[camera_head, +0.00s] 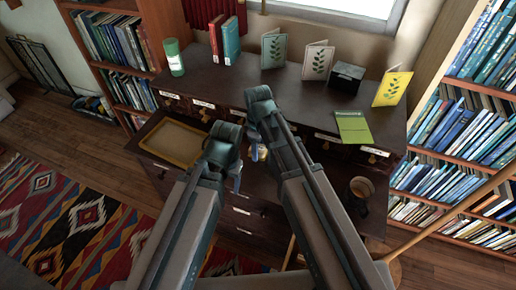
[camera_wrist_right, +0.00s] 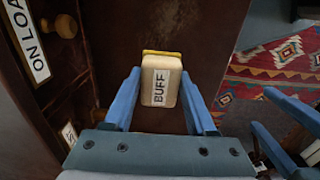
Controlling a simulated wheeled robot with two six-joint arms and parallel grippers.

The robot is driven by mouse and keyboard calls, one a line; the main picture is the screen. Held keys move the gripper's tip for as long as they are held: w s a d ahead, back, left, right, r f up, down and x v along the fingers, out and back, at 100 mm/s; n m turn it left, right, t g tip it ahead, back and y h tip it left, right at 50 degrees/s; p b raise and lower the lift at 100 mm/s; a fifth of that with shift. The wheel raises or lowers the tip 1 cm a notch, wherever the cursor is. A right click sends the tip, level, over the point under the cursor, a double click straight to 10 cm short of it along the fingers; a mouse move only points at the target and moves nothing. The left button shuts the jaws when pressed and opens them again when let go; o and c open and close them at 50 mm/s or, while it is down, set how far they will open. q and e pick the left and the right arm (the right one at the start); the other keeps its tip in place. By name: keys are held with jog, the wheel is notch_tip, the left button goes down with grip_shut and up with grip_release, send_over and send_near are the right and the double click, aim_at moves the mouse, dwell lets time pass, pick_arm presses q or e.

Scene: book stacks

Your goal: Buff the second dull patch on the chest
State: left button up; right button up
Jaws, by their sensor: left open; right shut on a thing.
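The dark brown chest (camera_head: 300,95) stands ahead with labelled drawers along its front. My right gripper (camera_wrist_right: 161,76) is shut on a cream block marked BUFF (camera_wrist_right: 159,90), with a yellow layer at its far end. The block faces a dark brown panel (camera_wrist_right: 210,55); I cannot tell whether it touches. In the head view my right gripper (camera_head: 258,152) is mostly behind its own arm. My left gripper (camera_head: 236,178) is open and empty, lower and to the left; its blue fingers also show at the right wrist view's edge.
Bookshelves flank the chest.

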notch_tip(320, 180, up, 3)
jog(key=p, duration=0.3)
dwell(0.4)
jog(key=shift+f, duration=0.1)
